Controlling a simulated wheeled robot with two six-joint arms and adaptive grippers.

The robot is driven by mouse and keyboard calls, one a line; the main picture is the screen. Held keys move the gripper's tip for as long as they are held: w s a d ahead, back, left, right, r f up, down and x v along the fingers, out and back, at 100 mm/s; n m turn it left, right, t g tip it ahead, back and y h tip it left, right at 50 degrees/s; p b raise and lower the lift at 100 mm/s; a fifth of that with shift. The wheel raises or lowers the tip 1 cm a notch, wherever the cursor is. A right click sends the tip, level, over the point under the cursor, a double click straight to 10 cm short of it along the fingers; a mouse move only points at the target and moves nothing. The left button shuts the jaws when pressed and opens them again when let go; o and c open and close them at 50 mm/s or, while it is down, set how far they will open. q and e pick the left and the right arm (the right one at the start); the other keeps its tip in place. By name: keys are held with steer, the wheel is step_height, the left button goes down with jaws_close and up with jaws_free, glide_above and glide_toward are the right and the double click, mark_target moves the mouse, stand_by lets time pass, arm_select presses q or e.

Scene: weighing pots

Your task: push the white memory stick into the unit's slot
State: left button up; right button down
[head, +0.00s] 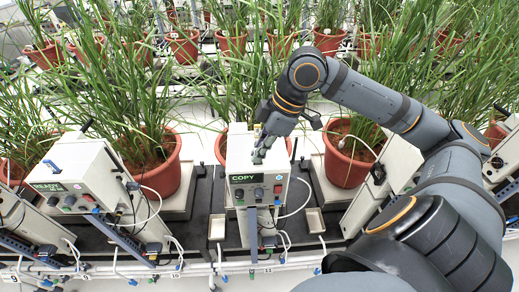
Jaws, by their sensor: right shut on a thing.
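The unit (240,165) is a cream box in the middle of the head view. Its green display (243,178) reads COPY. My right gripper (260,155) comes down from above over the unit's top, with its fingertips at or just above the top face. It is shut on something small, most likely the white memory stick. The stick itself cannot be made out, and the slot is hidden by the fingers. I cannot tell how deep the stick sits. My left gripper is not in view.
A second unit (75,172) on the left reads READY. Potted plants stand behind, with a red pot (348,155) right of the middle unit and another pot (155,170) to its left. White hoses and a rail (200,266) run along the front. Small trays (314,220) flank the middle unit.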

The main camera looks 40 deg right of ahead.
steer(key=shift+f, duration=0.15)
steer(key=c, duration=1.4)
jaws_free()
